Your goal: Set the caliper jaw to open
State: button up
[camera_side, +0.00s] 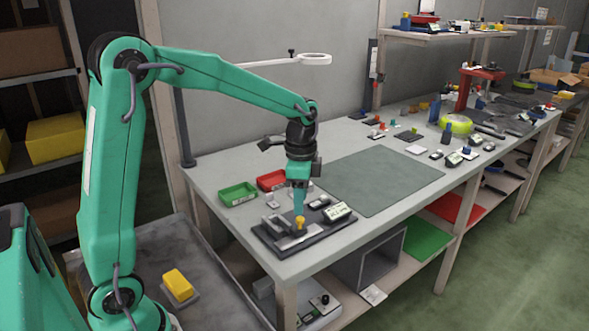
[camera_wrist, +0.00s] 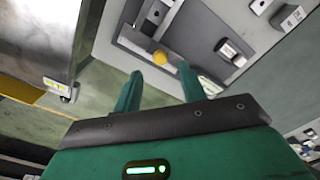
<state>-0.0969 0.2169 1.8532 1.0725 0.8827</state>
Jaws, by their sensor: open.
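The caliper fixture is a dark base plate (camera_side: 268,238) with a pale metal bar, at the near left corner of the workbench. A yellow knob (camera_side: 300,222) stands on it. My gripper (camera_side: 299,212) points down just above the knob. In the wrist view my gripper (camera_wrist: 160,72) is open, its two green fingers apart with nothing between them. The yellow knob (camera_wrist: 159,57) shows just beyond the fingertips, roughly centred between them. The caliper's dark plate (camera_wrist: 130,38) lies behind it. Whether the fingers touch the knob, and how the caliper jaw stands, I cannot tell.
A small display box (camera_side: 337,211) sits on the plate's right side. A green bin (camera_side: 238,194) and a red bin (camera_side: 271,180) stand behind it. A grey-green mat (camera_side: 375,180) lies bare to the right. Several small items sit farther along the bench.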

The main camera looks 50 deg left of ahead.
aim_at(300, 218)
jog(key=shift+f, duration=2.35)
grip_shut()
